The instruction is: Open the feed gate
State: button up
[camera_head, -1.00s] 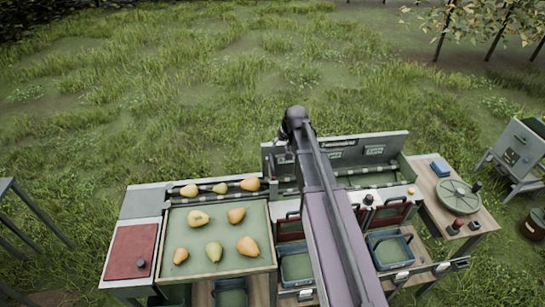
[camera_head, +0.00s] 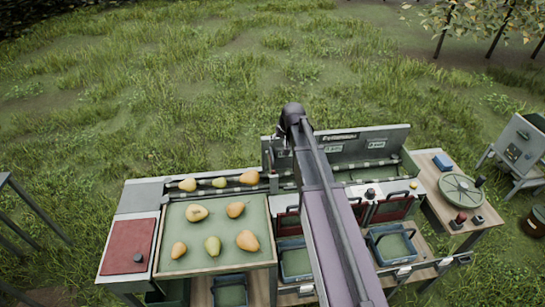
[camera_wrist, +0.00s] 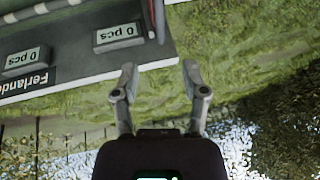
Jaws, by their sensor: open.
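In the wrist view my gripper (camera_wrist: 160,72) has its two fingers spread apart with nothing between them. Its tips are near the edge of a grey panel (camera_wrist: 70,62) with upside-down "0 pcs" labels. A thin grey upright with a red part (camera_wrist: 156,20) shows beyond the fingers. In the head view my arm reaches over the bench and hides the fingers. Three pears (camera_head: 219,183) lie in the feed lane behind the green tray (camera_head: 175,245). I cannot pick out the feed gate with certainty; the lane's right end is partly behind my arm.
Several pears (camera_head: 212,246) lie in the tray. A red panel (camera_head: 128,246) is at left. Blue bins (camera_head: 391,252) sit below the bench front. A side table with a round green lid (camera_head: 460,192) stands at right. Open grass lies behind.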

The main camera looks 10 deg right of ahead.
aim_at(272, 154)
jog(key=shift+b+x, duration=4.4)
jog(key=shift+x, duration=0.8)
grip_shut()
